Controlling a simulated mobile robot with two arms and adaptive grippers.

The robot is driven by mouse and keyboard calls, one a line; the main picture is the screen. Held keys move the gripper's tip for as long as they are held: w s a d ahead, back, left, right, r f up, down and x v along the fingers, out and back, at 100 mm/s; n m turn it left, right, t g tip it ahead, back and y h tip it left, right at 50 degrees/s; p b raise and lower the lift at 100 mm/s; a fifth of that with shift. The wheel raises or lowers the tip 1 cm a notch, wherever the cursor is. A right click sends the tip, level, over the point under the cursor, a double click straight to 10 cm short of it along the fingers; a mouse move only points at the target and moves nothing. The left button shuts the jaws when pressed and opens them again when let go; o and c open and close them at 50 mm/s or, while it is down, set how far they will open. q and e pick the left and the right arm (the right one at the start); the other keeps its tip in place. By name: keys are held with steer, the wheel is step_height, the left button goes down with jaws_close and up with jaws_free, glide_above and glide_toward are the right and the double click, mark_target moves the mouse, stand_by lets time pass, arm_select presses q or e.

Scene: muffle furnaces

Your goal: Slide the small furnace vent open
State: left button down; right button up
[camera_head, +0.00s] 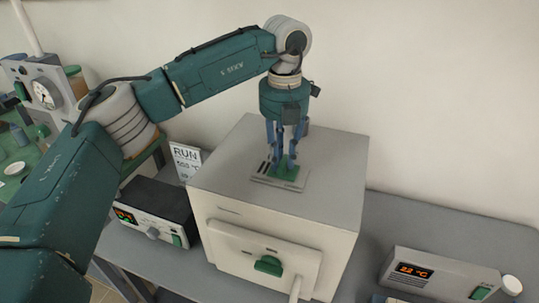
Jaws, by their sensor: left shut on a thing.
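The small furnace (215,197) is a pale grey box in the middle of the bench, with a closed front door and a green door handle (268,265). On its top lies the vent, a flat grey plate (262,181) with dark slots showing at its left end and a green slider (287,171) on its right part. My left gripper (284,163) points down from above, and its blue fingers are shut on the green slider. The fingers hide part of the slider. My right gripper is not in view.
A dark control box with a lit display (150,229) stands left of the furnace, with a "RUN" sign (186,160) behind it. A grey unit reading 22 °C (440,275) stands at the lower right. The grey bench (400,225) is clear between furnace and unit.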

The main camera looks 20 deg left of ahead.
mark_target(292, 172)
arm_select(q)
steer(key=shift+d, duration=1.2)
steer(key=shift+a, duration=0.1)
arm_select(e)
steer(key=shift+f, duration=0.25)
arm_select(q)
steer(key=c, duration=1.7)
jaws_free()
steer(key=shift+o, duration=1.1)
steer(key=shift+d, duration=0.2)
steer(key=shift+r, duration=0.1)
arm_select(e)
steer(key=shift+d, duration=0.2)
arm_select(q)
steer(key=shift+a+r, duration=0.1)
steer(key=shift+r, duration=0.1)
step_height(292, 172, up, 12)
steer(key=shift+f, duration=0.25)
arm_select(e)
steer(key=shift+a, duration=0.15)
